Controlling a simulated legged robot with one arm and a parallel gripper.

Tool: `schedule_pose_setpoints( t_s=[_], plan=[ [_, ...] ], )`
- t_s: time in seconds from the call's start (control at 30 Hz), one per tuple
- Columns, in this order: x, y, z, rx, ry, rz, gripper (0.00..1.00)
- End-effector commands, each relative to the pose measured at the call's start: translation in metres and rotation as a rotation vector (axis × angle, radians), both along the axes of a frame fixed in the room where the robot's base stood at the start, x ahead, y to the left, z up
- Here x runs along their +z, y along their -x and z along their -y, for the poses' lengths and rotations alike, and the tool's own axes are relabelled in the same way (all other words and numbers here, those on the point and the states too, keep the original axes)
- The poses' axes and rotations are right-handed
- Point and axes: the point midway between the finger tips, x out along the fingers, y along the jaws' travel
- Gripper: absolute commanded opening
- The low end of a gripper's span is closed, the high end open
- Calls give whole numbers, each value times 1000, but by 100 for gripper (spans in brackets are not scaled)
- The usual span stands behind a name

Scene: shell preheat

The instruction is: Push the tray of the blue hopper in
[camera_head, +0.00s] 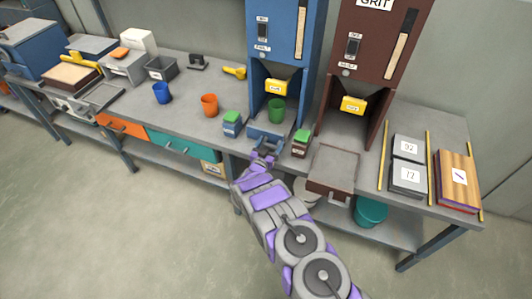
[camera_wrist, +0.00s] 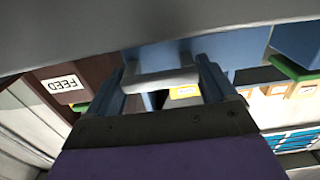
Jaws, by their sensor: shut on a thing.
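The blue hopper (camera_head: 291,45) stands at the back of the bench with a yellow-tagged chute. Its blue tray (camera_head: 262,129) sits low at the hopper's mouth, its front near the bench edge. A green cup (camera_head: 276,111) stands in the mouth, above the tray. My gripper (camera_head: 264,155) is at the tray's front, shut on its handle. In the wrist view the pale handle bar (camera_wrist: 160,80) lies between my two blue-grey fingers. My gripper hides part of the tray front.
Orange (camera_head: 209,105) and blue (camera_head: 162,93) cups stand left.

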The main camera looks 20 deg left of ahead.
Motion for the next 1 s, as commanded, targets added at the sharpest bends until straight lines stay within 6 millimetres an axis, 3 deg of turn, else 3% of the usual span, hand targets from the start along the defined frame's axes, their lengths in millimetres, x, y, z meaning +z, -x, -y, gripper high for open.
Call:
schedule_pose_setpoints(
  t_s=[0.2,0.53,0.57,0.73,1.0],
  plan=[
    [2,-11,-2,5,-2,4,30],
    [2,-11,-3,6,-2,3,30],
    [2,-11,-3,6,-2,4,85],
    [1,-11,-2,5,-2,2,100],
    [1,-9,0,3,-2,0,100]
  ],
)
